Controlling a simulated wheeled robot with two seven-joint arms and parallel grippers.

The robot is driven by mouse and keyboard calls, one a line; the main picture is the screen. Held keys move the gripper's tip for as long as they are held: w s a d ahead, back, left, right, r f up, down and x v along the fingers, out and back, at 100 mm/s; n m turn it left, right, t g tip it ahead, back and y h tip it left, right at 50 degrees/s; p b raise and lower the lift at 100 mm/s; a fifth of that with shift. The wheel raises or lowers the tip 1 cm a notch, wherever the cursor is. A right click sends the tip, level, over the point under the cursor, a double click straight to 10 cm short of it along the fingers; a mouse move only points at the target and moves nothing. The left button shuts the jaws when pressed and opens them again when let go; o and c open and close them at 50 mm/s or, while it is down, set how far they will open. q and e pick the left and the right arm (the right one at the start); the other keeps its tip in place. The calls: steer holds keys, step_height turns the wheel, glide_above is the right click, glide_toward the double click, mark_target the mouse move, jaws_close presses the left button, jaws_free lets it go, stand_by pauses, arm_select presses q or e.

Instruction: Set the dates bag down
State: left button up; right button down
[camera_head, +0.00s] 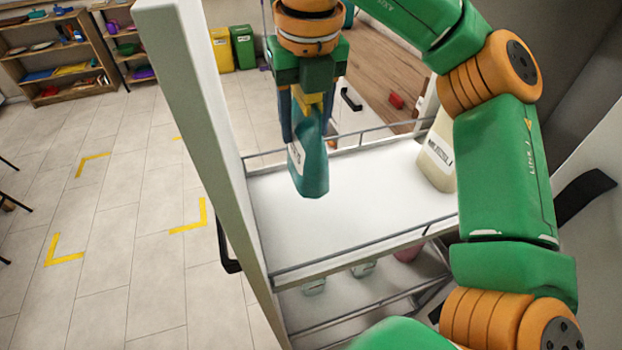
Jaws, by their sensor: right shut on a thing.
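The dates bag (312,168) is a teal pouch with a white label too small to read. My right gripper (311,106) points down and is shut on the top of the bag. The bag hangs roughly upright over the left part of the white upper shelf (372,190) of a pull-out unit. I cannot tell whether its bottom touches the shelf. My left gripper is not in view.
A cream bag (437,155) with a label stands at the shelf's right end, partly behind my right arm. Thin metal rails (350,246) edge the shelf. A tall white panel (205,120) stands on the left. The shelf's middle is clear. A lower shelf holds glassy items (314,287).

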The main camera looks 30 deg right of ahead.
mark_target(305, 135)
steer(key=f, duration=0.2)
steer(key=s+a+f, duration=0.1)
steer(key=f, duration=0.1)
steer(key=s+f, duration=0.1)
steer(key=f, duration=0.1)
steer(key=shift+s+a+f, duration=0.1)
steer(key=shift+a+f, duration=0.1)
steer(key=shift+f, duration=0.35)
steer(key=shift+c, duration=1.4)
jaws_free()
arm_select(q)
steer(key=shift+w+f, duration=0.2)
arm_select(e)
steer(key=shift+r, duration=0.35)
steer(key=r, duration=0.6)
steer(key=shift+s+a, duration=0.2)
steer(key=shift+s, duration=0.15)
steer(key=r+p, duration=0.1)
steer(key=r, duration=0.2)
steer(key=s+r+p, duration=0.1)
steer(key=r, duration=0.1)
steer(key=shift+a+r+p, duration=0.1)
steer(key=shift+r+p, duration=0.25)
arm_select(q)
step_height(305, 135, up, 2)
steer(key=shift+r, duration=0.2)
arm_select(e)
steer(key=shift+f, duration=0.1)
